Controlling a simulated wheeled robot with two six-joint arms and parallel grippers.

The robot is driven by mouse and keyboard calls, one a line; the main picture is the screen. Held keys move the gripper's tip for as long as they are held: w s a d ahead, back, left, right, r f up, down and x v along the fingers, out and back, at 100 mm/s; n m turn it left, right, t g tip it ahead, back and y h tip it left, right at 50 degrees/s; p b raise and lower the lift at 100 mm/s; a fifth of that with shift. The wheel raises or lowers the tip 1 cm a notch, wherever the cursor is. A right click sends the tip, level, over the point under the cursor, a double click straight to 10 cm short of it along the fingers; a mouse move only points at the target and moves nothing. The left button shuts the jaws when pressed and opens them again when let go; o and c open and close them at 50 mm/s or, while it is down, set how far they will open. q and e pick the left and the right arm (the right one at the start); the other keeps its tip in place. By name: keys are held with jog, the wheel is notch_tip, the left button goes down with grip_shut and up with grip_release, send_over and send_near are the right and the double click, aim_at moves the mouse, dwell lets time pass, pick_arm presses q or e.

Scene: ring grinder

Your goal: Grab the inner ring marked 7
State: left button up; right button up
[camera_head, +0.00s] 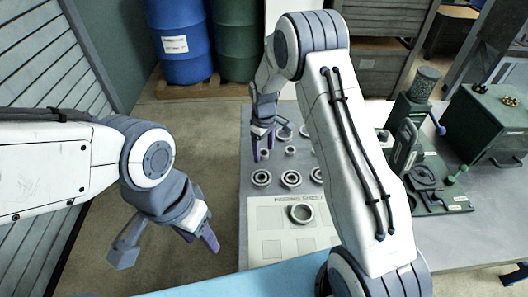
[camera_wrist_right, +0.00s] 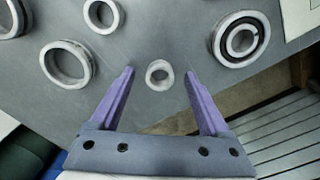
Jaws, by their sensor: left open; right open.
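A small plain grey ring (camera_wrist_right: 159,86) lies flat on the grey table, between and just beyond my right fingertips in the right wrist view. No number is legible on any ring, so I cannot tell which is marked 7. My right gripper (camera_wrist_right: 158,72) is open and empty. In the head view my right gripper (camera_head: 262,150) points down over the table's left edge, by the rings. A larger plain ring (camera_wrist_right: 44,68) and another small ring (camera_wrist_right: 88,14) lie to the left in the wrist view. My left gripper (camera_head: 168,246) is open and empty, left of the table.
Several double rings, one of them (camera_head: 261,178), lie in a row above a printed sheet (camera_head: 265,245). A ring (camera_head: 293,213) lies on the sheet. A green press (camera_head: 425,185) and green box (camera_head: 485,125) stand at the right. Blue (camera_head: 185,45) and green barrels (camera_head: 236,40) stand behind.

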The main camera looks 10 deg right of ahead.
jog(key=shift+f, duration=0.2)
grip_shut()
jog(key=shift+r, duration=0.2)
